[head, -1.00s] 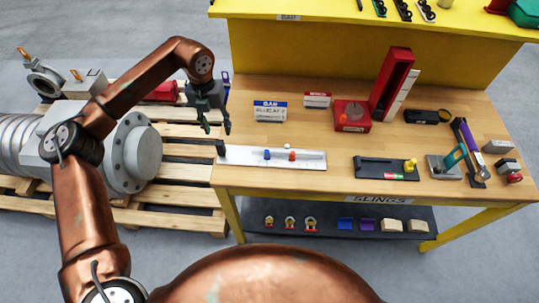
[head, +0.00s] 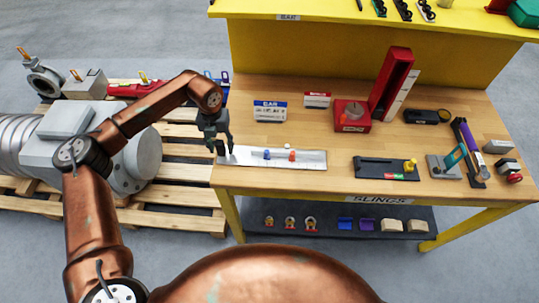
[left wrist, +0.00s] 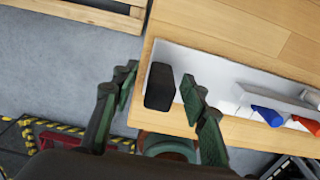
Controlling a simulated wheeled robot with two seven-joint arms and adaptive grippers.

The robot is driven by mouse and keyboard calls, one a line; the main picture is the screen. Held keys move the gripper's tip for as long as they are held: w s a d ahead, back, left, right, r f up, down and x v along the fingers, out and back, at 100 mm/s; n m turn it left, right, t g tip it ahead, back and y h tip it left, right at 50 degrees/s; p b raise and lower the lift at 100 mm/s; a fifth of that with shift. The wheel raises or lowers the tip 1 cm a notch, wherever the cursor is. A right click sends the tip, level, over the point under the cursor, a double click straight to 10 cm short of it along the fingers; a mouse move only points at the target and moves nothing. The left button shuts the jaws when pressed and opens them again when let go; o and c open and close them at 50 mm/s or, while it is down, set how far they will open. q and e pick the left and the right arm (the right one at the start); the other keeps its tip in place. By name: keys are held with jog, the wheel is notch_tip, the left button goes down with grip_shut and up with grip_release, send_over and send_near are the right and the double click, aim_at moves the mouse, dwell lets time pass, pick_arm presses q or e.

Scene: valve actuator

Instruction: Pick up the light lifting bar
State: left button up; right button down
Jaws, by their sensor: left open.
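A long white plate (head: 312,163) lies along the table's front left edge. In the left wrist view the white plate (left wrist: 210,72) carries a black block (left wrist: 160,87) at its left end and a pale grey bar (left wrist: 285,97) further right. I cannot tell for sure which part is the light lifting bar. A blue knob (head: 267,154) and a red knob (head: 292,155) stand along the plate. My left gripper (head: 224,149) is open over the plate's left end. In the left wrist view its fingers (left wrist: 157,88) are on either side of the black block; contact is unclear.
A red stand (head: 352,116), small sign boxes (head: 270,110) and a black tray (head: 385,168) stand on the wooden table. A yellow back panel (head: 350,45) rises behind. A pallet (head: 180,205) with grey machinery stands left of the table. Bare table lies behind the plate.

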pick_arm(q)
jog(key=shift+f, duration=0.35)
jog(key=shift+c, duration=0.7)
grip_shut()
jog(key=shift+r, duration=0.15)
